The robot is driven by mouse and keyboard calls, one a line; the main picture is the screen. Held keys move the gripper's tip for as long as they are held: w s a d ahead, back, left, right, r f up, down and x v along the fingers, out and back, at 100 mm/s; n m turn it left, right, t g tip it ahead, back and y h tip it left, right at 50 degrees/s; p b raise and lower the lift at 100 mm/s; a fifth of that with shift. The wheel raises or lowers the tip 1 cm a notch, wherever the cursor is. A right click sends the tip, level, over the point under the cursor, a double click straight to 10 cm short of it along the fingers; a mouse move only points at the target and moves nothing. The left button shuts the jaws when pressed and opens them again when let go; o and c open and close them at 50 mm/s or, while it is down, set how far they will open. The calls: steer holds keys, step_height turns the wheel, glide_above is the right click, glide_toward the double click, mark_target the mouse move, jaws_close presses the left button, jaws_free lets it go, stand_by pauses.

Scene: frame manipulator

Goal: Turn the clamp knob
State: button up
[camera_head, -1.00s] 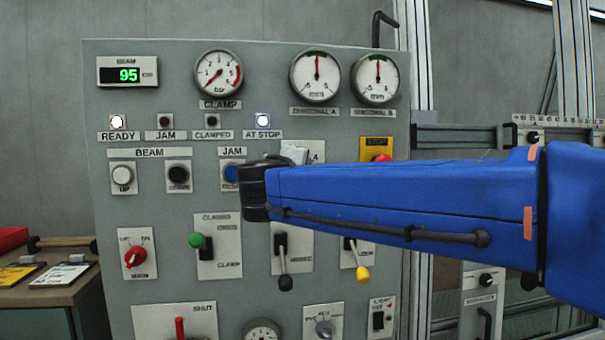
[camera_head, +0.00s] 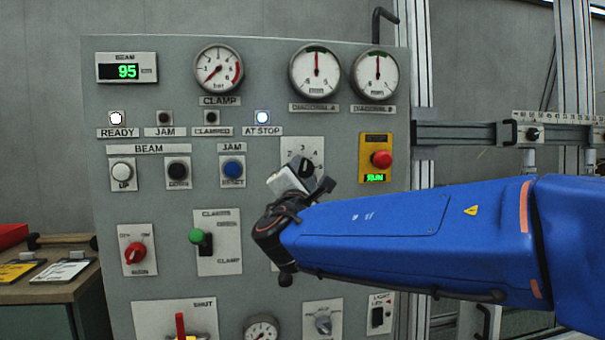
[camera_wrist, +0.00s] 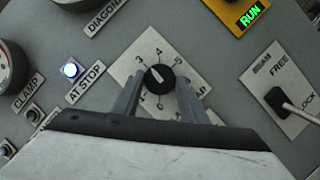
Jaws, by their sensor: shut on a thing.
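The clamp knob (camera_wrist: 159,77) is a small round black dial with a white mark, on a white plate (camera_wrist: 176,60) numbered around it. In the wrist view its mark points up and slightly left, roughly between 3 and 4. My gripper (camera_wrist: 155,85) has one finger on each side of the knob and is shut on it. In the head view my gripper (camera_head: 309,176) is tilted against the plate (camera_head: 311,147) and hides much of the knob. The clamp gauge (camera_head: 219,70) above has its needle at the low end.
A red stop button (camera_head: 381,159) on a yellow plate sits just right of my gripper. A blue reset button (camera_head: 233,169) and a green-knobbed lever (camera_head: 198,237) are to the left. My arm hides levers below. A black-handled lever (camera_wrist: 285,99) is right in the wrist view.

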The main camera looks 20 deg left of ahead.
steer(key=shift+n, duration=0.8)
steer(key=shift+y, duration=0.5)
steer(key=o, duration=1)
steer(key=v, duration=1.7)
steer(key=shift+s+f, duration=0.15)
steer(key=shift+f, duration=0.1)
